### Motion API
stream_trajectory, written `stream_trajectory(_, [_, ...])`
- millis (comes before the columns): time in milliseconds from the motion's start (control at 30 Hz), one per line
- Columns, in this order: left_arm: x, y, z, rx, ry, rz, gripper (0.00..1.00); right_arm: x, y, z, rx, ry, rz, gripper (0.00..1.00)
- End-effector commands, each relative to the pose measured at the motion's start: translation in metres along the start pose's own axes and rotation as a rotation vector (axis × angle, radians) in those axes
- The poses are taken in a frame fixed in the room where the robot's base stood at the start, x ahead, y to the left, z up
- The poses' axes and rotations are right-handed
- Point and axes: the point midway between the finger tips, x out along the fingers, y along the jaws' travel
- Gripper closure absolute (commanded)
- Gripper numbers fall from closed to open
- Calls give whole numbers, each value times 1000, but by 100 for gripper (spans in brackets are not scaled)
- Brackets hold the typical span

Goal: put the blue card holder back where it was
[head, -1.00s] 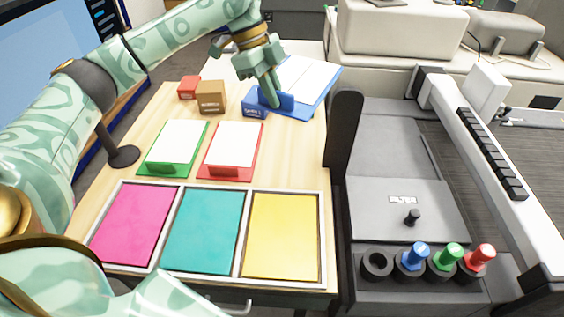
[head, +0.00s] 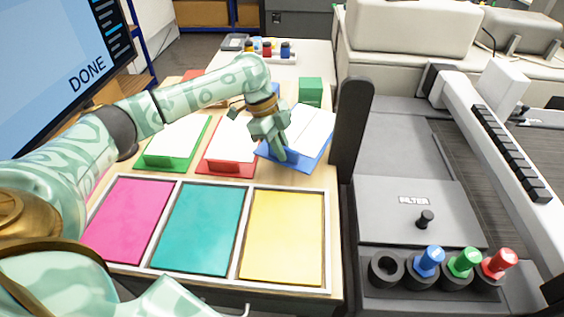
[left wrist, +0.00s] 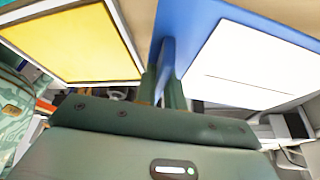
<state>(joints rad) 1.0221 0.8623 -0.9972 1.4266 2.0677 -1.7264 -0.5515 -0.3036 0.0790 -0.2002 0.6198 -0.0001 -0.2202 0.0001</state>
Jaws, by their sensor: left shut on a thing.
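The blue card holder (head: 303,161) is a flat blue board with white card on it and an upright blue tab at its front. It is over the right rear part of the wooden table, just right of the red card holder (head: 225,169). My left gripper (head: 278,156) is shut on its tab. In the left wrist view the tab (left wrist: 166,62) stands between the fingers, with white card beside it. Whether the board touches the table, I cannot tell. The green card holder (head: 160,161) lies left of the red one. My right gripper is not in view.
A framed tray (head: 235,236) with pink, teal and yellow panels lies in front of the holders. A green box (head: 311,91) stands behind the blue holder. A dark upright panel (head: 349,133) of the grey machine rises close on its right. A screen (head: 75,55) reads DONE.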

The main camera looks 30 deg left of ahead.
Motion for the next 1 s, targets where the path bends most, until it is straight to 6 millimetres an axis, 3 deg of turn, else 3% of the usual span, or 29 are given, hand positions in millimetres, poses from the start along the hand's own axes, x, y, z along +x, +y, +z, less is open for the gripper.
stream_trajectory(333, [40, 0, 16, -1, 0, 0, 100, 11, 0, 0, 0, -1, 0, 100])
stream_trajectory(767, [44, 0, 18, 2, 2, -1, 100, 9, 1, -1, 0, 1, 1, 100])
stream_trajectory(800, [44, 0, 18, 2, 1, -1, 78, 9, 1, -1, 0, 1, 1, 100])
stream_trajectory(833, [44, 0, 18, 1, 1, -1, 70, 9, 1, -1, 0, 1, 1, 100])
stream_trajectory(1000, [44, 0, 18, 1, 0, -1, 68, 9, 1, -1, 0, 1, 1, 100])
